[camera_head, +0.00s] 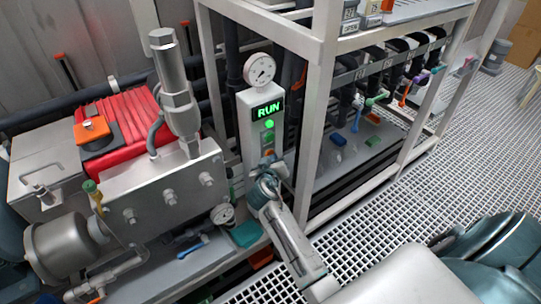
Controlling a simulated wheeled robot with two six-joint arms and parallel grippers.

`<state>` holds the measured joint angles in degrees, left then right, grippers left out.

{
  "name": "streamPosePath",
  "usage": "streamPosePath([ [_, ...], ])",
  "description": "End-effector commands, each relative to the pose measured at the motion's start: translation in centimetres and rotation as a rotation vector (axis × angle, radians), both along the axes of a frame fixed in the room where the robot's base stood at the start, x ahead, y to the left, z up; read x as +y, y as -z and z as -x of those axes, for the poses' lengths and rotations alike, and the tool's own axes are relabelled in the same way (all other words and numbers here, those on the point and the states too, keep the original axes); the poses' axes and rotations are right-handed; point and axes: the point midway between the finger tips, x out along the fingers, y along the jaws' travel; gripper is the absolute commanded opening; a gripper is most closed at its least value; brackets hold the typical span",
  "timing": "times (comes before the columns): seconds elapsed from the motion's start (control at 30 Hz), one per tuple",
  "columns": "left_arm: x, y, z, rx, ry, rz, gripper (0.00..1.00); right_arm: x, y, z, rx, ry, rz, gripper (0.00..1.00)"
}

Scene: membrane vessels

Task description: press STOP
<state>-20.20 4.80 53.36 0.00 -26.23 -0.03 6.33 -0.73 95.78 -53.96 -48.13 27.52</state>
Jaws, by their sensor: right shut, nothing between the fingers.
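A light grey control box (249,125) stands upright beside the metal frame. Its display (268,109) reads RUN in green, and a green lamp (269,124) is lit below it. Small buttons (268,152) sit lower on the box face; their labels are too small to read, so I cannot tell which is STOP. My right gripper (268,172) is shut and empty, just below these buttons, covering the lower part of the box. I cannot tell whether its tip touches the box. My left gripper is not in view.
A round gauge (259,70) tops the box. A pump with a red finned motor (122,118) and steel block (160,190) stands left. The metal frame post (318,110) rises close on the right. Grating floor (375,215) is open at right.

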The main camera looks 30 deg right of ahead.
Motion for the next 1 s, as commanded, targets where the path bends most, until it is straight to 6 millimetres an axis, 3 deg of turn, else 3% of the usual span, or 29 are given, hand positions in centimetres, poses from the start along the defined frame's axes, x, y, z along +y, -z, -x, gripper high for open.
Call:
streamPosePath([
  [0.53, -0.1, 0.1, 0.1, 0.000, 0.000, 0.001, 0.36, 0.0, -0.1, -0.2, -0.001, 0.000, 0.000, 0.00],
  [1.0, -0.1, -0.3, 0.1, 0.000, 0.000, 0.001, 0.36, -0.1, -0.1, 1.4, -0.001, 0.000, 0.000, 0.00],
])
